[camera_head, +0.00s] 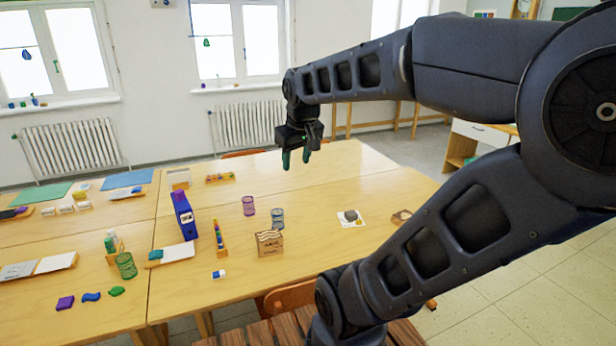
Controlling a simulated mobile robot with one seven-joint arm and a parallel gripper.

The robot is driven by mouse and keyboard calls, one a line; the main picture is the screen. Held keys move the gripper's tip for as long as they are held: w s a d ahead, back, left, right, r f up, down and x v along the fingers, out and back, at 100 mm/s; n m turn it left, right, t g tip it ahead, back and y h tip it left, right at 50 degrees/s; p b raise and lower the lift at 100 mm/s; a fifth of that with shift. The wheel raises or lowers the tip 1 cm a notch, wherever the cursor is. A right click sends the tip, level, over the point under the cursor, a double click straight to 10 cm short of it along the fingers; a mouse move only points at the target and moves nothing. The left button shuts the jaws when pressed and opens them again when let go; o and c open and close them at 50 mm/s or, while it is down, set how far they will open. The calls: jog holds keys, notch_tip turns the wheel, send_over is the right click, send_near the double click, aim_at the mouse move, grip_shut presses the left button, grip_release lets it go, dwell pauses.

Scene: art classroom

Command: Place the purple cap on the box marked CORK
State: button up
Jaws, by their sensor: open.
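My gripper (296,158) is open and empty, fingers pointing down, in the air above the far part of the tables. A light wooden box (269,243) with dark marks on its sides stands near the middle of the right table; I cannot read CORK on it. A second brown box-like thing (401,217) is partly hidden by my arm. I cannot make out a purple cap for certain. A small purple piece (65,302) lies at the front left, and a purple mesh cup (248,205) stands behind the wooden box. My gripper touches none of these.
A teal mesh cup (277,217) stands close behind the wooden box. A purple-blue upright holder (185,215) and a rack of coloured pieces (219,237) stand to its left. A blue-white eraser (219,274) lies in front. A grey lump (350,216) sits on white paper. The far right tabletop is clear.

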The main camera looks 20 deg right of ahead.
jog(key=s+d+f+m, duration=0.1)
jog(key=s+f+m, duration=0.1)
jog(key=s, duration=0.3)
jog(key=shift+f, duration=0.55)
dwell(0.7)
